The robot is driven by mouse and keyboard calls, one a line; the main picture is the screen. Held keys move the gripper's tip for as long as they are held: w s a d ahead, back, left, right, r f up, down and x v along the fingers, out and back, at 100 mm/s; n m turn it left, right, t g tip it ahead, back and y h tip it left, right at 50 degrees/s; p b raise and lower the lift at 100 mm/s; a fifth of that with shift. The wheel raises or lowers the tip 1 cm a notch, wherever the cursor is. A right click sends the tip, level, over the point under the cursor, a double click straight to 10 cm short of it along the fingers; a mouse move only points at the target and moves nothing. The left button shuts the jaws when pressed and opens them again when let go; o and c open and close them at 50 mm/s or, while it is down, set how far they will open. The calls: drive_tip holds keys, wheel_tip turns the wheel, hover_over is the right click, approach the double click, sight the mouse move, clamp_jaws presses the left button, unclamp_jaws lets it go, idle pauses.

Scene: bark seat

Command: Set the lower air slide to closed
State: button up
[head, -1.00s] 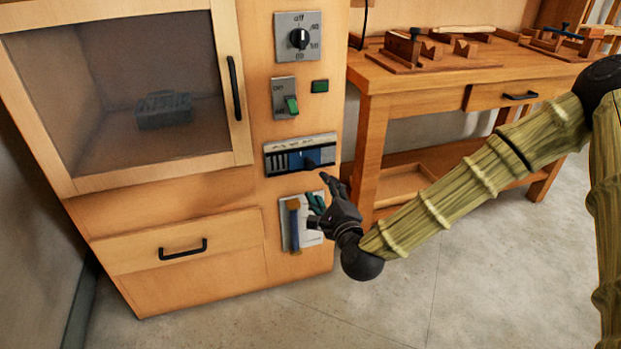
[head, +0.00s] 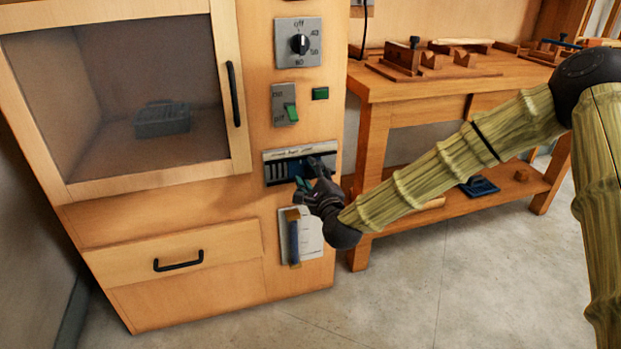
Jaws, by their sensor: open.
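The air slide panel (head: 283,168) is on the wooden cabinet's front, below the green rocker switch.
A white plate with a blue handle (head: 294,242) is just below my gripper. Above are a rocker switch (head: 284,104), a green lamp (head: 320,93) and a dial (head: 299,44). A workbench (head: 405,92) stands close at the right, behind my arm. Floor in front is clear.

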sight(284, 171)
drive_tip(key=shift+w, duration=0.1)
drive_tip(key=shift+c, duration=0.5)
clamp_jaws()
drive_tip(key=shift+s+a+p, duration=0.3)
drive_tip(key=shift+a, duration=0.65)
drive_tip(key=shift+s+a+p, duration=0.25)
drive_tip(key=shift+s+a, duration=0.1)
drive_tip(key=shift+a, duration=0.65)
drive_tip(key=shift+s+a+p, duration=0.3)
drive_tip(key=shift+a, duration=0.65)
drive_tip(key=shift+o, duration=0.5)
unclamp_jaws()
drive_tip(key=shift+a, duration=0.2)
drive_tip(key=shift+d, duration=0.1)
